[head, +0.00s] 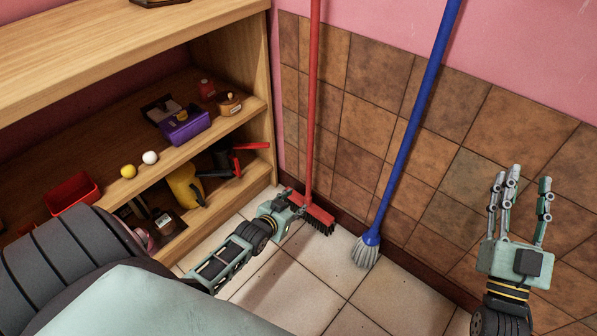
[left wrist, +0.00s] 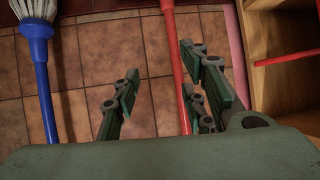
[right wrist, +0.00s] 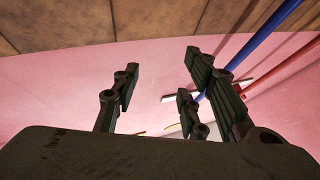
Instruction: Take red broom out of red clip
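The red broom (head: 310,120) stands upright against the tiled wall, its dark-bristled head near the floor. My left gripper (head: 290,203) is low beside the broom, close to its head. In the left wrist view, the red handle (left wrist: 176,75) passes between the spread fingers of my left gripper (left wrist: 158,95); contact cannot be told. My right gripper (head: 520,190) is raised at the right, open and empty, away from the broom. In the right wrist view, the red handle (right wrist: 285,70) reaches a pale wall bar with small red and blue parts; the red clip is not clear.
A blue mop (head: 410,130) leans right of the broom, between my two grippers. A wooden shelf (head: 262,150) at the left holds a purple box (head: 185,126), a red bin (head: 72,193) and a yellow item (head: 185,185). The floor by the mop is clear.

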